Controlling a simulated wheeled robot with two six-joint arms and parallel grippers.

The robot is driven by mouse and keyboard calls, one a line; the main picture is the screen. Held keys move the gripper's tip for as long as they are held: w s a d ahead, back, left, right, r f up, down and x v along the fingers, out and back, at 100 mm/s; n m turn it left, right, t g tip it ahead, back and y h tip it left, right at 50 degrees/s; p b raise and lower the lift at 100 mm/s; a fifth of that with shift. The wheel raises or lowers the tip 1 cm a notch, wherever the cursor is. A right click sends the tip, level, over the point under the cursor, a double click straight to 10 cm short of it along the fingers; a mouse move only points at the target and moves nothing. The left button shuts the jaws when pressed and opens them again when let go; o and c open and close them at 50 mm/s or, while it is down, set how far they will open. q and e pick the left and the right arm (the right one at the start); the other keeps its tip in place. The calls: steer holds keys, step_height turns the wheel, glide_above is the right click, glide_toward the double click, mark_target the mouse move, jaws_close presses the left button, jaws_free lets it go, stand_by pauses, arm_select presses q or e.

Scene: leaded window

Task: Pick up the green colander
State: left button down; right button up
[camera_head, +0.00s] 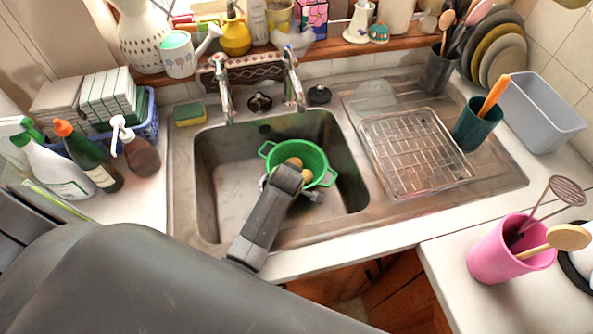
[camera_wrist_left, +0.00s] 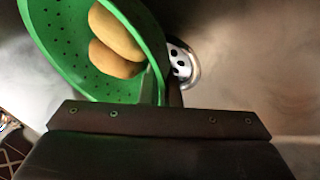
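The green colander (camera_head: 299,154) is in the left basin of the sink, open side up, with its two loop handles out to the sides. Brown, potato-like items (camera_wrist_left: 117,40) lie inside it. My left gripper (camera_head: 287,176) reaches down from the front to the colander's near rim and hides part of it. In the left wrist view, the perforated colander wall (camera_wrist_left: 62,55) passes between the close-set fingers (camera_wrist_left: 162,88), which look shut on the rim. Whether the colander touches the basin floor is unclear. My right gripper is not in view.
The basin (camera_head: 225,190) has free room to the left. Two taps (camera_head: 292,80) stand behind it. A wire rack (camera_head: 415,150) and a dark green cup (camera_head: 476,125) stand on the drainer. Bottles (camera_head: 85,155) are left, a pink utensil pot (camera_head: 500,255) right.

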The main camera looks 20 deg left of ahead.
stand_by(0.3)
arm_select(q)
step_height(320, 180, up, 10)
steer(key=shift+w+f+b, duration=0.1)
steer(key=shift+b, duration=0.35)
